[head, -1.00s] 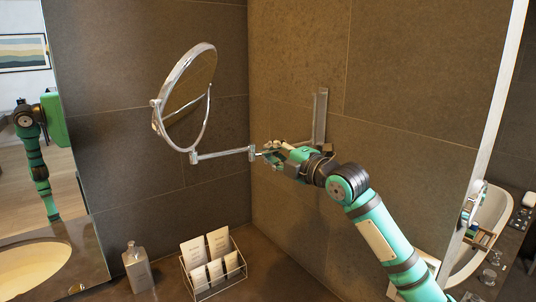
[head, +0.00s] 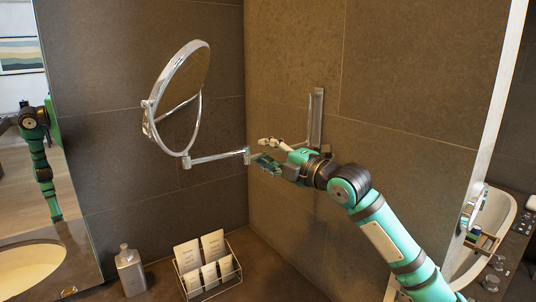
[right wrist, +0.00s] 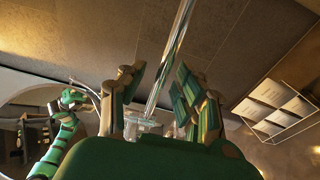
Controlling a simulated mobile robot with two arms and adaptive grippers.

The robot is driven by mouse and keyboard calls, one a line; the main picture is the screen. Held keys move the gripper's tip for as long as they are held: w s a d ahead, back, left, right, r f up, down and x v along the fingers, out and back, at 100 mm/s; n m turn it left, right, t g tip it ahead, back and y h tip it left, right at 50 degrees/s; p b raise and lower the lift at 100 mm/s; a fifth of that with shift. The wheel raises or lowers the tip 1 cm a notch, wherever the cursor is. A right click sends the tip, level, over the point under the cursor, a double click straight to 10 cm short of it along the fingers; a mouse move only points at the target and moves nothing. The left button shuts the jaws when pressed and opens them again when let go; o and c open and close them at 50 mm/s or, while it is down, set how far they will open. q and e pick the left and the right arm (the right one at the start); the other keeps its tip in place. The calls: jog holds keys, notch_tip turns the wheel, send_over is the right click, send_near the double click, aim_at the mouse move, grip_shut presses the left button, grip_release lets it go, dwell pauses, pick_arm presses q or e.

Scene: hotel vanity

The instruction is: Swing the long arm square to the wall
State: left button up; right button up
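A round chrome magnifying mirror (head: 178,100) hangs on a jointed arm from a metal wall plate (head: 317,118) on the right-hand tiled wall. A short link (head: 215,159) runs from the mirror to an elbow joint (head: 247,156). The long arm between that joint and the wall plate is mostly hidden behind my right gripper (head: 264,153). My right gripper is open beside the elbow, its fingers spread. In the right wrist view a chrome bar (right wrist: 170,60) runs up between the parted fingers (right wrist: 155,105); I cannot tell whether they touch it. My left gripper is not in view.
A wire basket of cards (head: 208,266) and a soap bottle (head: 130,270) stand on the counter below. Open air surrounds the mirror's front.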

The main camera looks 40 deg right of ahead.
jog(key=shift+s, duration=0.1)
jog(key=s+d, duration=0.2)
jog(key=s, duration=0.9)
jog(key=shift+s+f, duration=0.15)
jog(key=shift+s, duration=0.15)
dwell(0.3)
